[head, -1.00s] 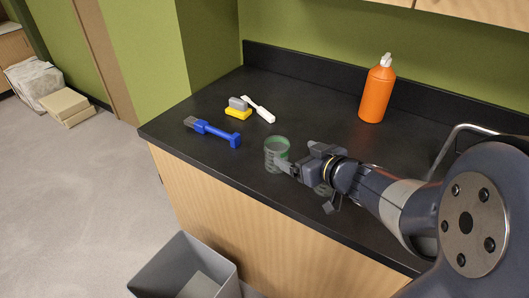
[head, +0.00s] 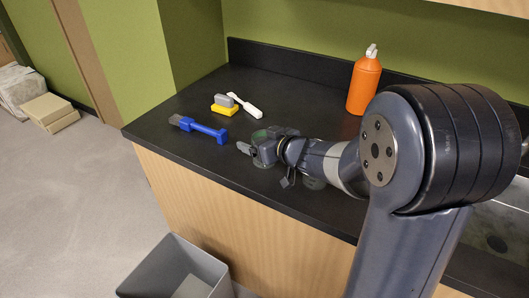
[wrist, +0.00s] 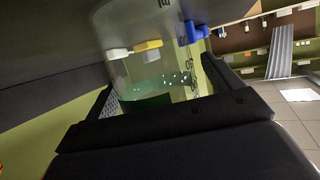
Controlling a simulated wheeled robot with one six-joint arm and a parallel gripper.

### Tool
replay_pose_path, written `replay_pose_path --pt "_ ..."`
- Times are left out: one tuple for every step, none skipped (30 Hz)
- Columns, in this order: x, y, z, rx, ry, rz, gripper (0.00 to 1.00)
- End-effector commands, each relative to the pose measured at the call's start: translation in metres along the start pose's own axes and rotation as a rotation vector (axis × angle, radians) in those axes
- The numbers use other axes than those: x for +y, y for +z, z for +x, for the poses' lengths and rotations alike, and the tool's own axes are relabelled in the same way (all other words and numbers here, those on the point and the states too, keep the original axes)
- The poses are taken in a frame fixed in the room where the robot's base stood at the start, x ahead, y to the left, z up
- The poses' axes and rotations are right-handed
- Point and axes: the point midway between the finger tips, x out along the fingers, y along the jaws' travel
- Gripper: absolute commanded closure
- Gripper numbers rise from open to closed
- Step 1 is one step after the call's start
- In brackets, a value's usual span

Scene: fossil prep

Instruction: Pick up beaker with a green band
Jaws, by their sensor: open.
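The clear beaker with a green band (wrist: 140,62) fills the middle of the wrist view, close to my gripper. Its green band shows near the jaws, and dark printed marks run along its side. My gripper (wrist: 160,95) is open, with one finger at each side of the beaker; I cannot tell whether either finger touches it. In the head view, my gripper (head: 254,150) is at the beaker near the counter's front edge. Only the greenish top of the beaker (head: 261,134) shows there; the gripper hides the rest.
A blue brush (head: 207,131), a yellow-and-grey block (head: 223,106) and a white brush (head: 246,105) lie left on the black counter (head: 290,90). An orange bottle (head: 363,85) stands behind my arm. A grey bin (head: 160,272) stands below.

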Motion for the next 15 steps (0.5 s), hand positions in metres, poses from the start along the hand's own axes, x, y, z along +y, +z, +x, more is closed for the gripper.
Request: replay_pose_path --pt "0.0 -0.0003 0.0 0.0 0.0 0.0 0.14" --pt "0.0001 -0.0004 -0.0002 0.0 0.0 0.0 0.14" --pt "0.0001 -0.0004 -0.0003 0.0 0.0 0.0 0.14" --pt "0.0001 -0.0004 -0.0004 0.0 0.0 0.0 0.14" --pt "0.0002 -0.0004 -0.0004 0.0 0.0 0.0 0.14" --pt "0.0002 -0.0003 -0.0004 0.0 0.0 0.0 0.18" --pt "0.0002 -0.0004 -0.0005 0.0 0.0 0.0 0.2" --pt "0.0002 -0.0003 -0.0005 0.0 0.001 0.0 0.23" --pt "0.0002 -0.0004 -0.0005 0.0 0.0 0.0 0.26" --pt "0.0002 -0.0003 -0.0006 0.0 0.001 0.0 0.28" --pt "0.0002 -0.0003 -0.0006 0.0 0.001 0.0 0.31" --pt "0.0002 -0.0003 -0.0006 0.0 0.001 0.0 0.34" --pt "0.0002 -0.0003 -0.0006 0.0 0.001 0.0 0.37" --pt "0.0002 -0.0003 -0.0007 0.0 0.001 0.0 0.39" --pt "0.0002 -0.0003 -0.0007 0.0 0.001 0.0 0.42"
